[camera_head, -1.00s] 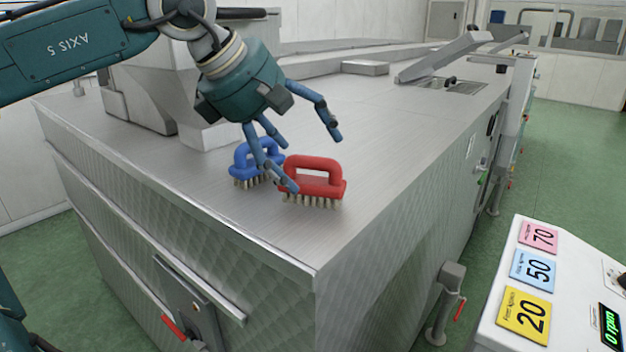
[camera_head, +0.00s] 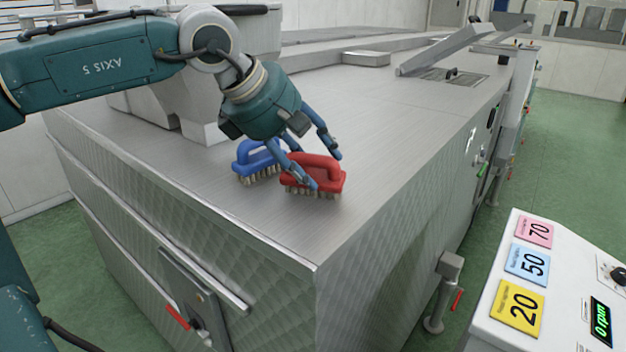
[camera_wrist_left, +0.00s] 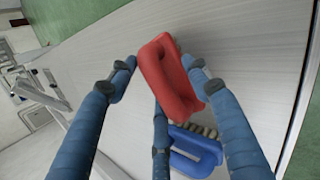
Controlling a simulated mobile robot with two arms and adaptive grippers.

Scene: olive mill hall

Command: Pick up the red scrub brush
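The red scrub brush (camera_head: 328,171) stands bristles down on the steel top, near its front corner. My left gripper (camera_head: 328,172) is open around it, with blue fingers on both sides of its handle. In the left wrist view the red brush (camera_wrist_left: 168,78) lies between the spread fingers (camera_wrist_left: 160,80), and a gap shows on the left side. Whether any finger touches it I cannot tell. The blue scrub brush (camera_head: 247,164) stands just left of the red one, partly behind the fingers; it also shows in the left wrist view (camera_wrist_left: 205,150). My right gripper is not in view.
The steel machine top (camera_head: 400,125) is clear to the right of and behind the brushes. A grey block-shaped housing (camera_head: 195,105) stands at the left behind my arm. A white control panel (camera_head: 560,290) with numbered cards is at the lower right.

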